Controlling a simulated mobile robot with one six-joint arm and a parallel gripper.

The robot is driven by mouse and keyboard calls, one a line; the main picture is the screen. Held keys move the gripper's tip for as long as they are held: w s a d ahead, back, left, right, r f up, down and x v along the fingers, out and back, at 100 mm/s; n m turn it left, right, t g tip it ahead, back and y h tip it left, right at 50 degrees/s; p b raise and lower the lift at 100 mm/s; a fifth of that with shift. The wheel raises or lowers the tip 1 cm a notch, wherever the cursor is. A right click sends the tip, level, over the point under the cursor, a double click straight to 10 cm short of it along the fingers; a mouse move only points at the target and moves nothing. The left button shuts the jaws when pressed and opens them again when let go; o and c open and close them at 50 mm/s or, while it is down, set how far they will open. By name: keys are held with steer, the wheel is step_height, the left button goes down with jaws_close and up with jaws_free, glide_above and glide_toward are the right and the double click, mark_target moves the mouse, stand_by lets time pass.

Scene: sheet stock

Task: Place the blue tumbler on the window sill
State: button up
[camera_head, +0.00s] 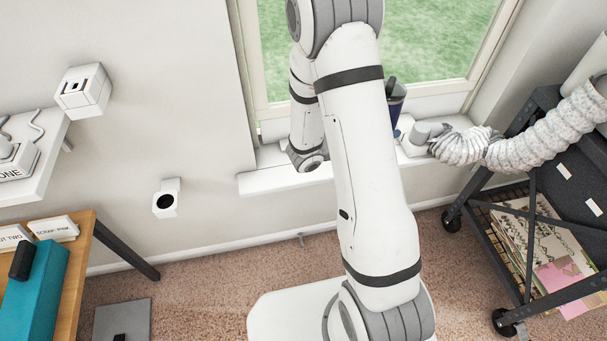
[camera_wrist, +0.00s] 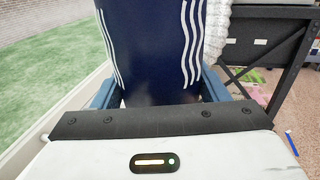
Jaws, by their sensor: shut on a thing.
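The blue tumbler (camera_wrist: 155,50) with white wavy lines fills the middle of the wrist view, between the two blue fingers of my gripper (camera_wrist: 160,92). My gripper is shut on it. In the head view the tumbler (camera_head: 397,110) shows upright just right of my arm, in front of the window, with its left side hidden. My gripper is mostly hidden behind my arm there. The white window sill (camera_head: 270,180) runs below the window, and the tumbler is over or at its right part. I cannot tell whether the tumbler's base touches the sill.
A hose fitting (camera_head: 418,137) with a pale ribbed hose (camera_head: 530,135) occupies the sill's right end, close to the tumbler. A dark wheeled cart (camera_head: 527,240) stands at right. The sill's left part is clear. A wooden table (camera_head: 75,265) stands at lower left.

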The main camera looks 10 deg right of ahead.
steer(key=s+f+m+g+y+b, duration=0.2)
steer(key=s+f+m+g, duration=0.2)
steer(key=s+m+g, duration=0.3)
steer(key=s+f+m+g+y+b, duration=0.2)
steer(key=s+f+m+g, duration=0.2)
steer(key=s+g, duration=0.5)
steer(key=s+a+f+m+g+y+b, duration=0.2)
steer(key=a+f+m+g+y+b, duration=0.1)
steer(key=a+m+y, duration=0.5)
steer(key=s+a+f+m+g+y+b, duration=0.25)
steer(key=a+f+m+y, duration=0.2)
steer(key=a+y, duration=0.4)
steer(key=w+a+f+m+t+y+b, duration=0.1)
steer(key=w+a+m+t+y+b, duration=0.1)
steer(key=w+a+m+t+y, duration=0.6)
step_height(320, 180, up, 3)
steer(key=m+t+y+b, duration=0.3)
steer(key=m+t+b, duration=0.4)
steer(key=m+t, duration=1.05)
glide_above(300, 172)
steer(key=n+t, duration=0.2)
step_height(300, 172, down, 9)
steer(key=b, duration=0.2)
steer(key=shift+f+b, duration=0.15)
steer(key=shift+b, duration=0.2)
